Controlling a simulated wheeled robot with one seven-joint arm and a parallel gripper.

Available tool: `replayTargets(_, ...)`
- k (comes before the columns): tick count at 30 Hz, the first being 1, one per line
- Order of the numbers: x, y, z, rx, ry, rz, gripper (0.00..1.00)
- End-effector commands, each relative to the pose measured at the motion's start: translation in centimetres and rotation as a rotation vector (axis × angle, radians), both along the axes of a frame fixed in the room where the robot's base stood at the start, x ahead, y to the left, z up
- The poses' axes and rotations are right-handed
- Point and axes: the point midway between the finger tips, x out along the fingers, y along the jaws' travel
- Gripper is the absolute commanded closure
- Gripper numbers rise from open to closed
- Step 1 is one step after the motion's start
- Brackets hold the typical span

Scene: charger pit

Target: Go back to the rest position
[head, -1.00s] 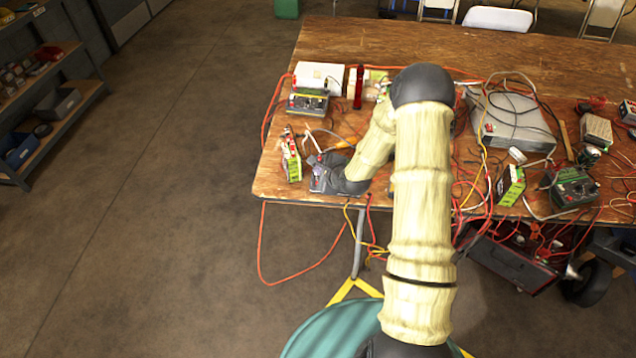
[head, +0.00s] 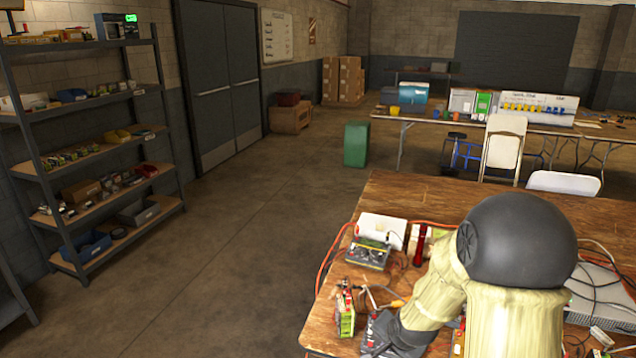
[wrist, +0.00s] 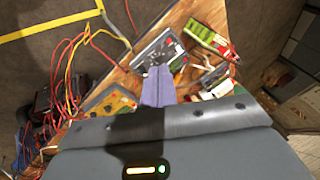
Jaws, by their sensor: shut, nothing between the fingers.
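My gripper (wrist: 157,85) shows in the wrist view with its two pale fingers together and nothing between them. The fingertips point at a grey-black device (wrist: 150,52) on the wooden table; I cannot tell whether they touch it. In the head view my arm reaches over the near left part of the table (head: 415,194), and its bulky dark joint and pale links hide much of the tabletop. The fingertips are hidden there.
A green-and-white box (head: 345,315), a grey device with dials (head: 368,252), a white box (head: 382,230) and a red object (head: 420,245) stand close to my arm. Loose cables lie around. Shelves (head: 100,150) line the left wall. The floor (head: 235,265) left of the table is clear.

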Motion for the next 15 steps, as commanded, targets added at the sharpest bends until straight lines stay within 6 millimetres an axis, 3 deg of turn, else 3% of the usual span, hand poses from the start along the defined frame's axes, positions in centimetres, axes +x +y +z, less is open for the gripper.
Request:
replayTargets(3, -3.7, 0.1, 2.5, -0.122, 0.058, 0.174, 1.0)
replayTargets(9, -10.4, 0.4, 5.5, -0.264, 0.164, 0.476, 1.0)
replayTargets(15, -15.0, 0.8, 6.9, -0.315, 0.228, 0.685, 1.0)
